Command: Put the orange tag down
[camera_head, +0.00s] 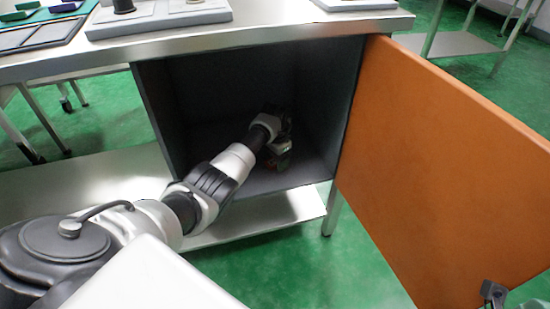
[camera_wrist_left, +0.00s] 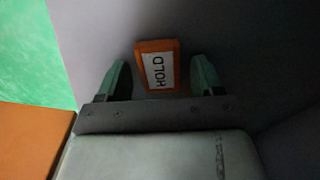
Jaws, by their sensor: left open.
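The orange tag (camera_wrist_left: 157,66) is a small block with an orange border and a white label reading HOLD. In the left wrist view it lies between and slightly beyond the two green fingertips of my left gripper (camera_wrist_left: 160,78). The fingers are spread, with a gap on each side of the tag. In the head view my left arm reaches into the dark open cabinet (camera_head: 321,137), and my left gripper (camera_head: 281,158) is near its floor, in shadow. The tag cannot be made out clearly there. My right gripper does not show.
The cabinet's orange door (camera_head: 440,160) stands wide open on the right. A steel table top (camera_head: 270,36) runs above the cabinet, and a lower shelf (camera_head: 85,185) extends to the left. Grey trays (camera_head: 160,14) stand on the table. The cabinet walls enclose my gripper closely.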

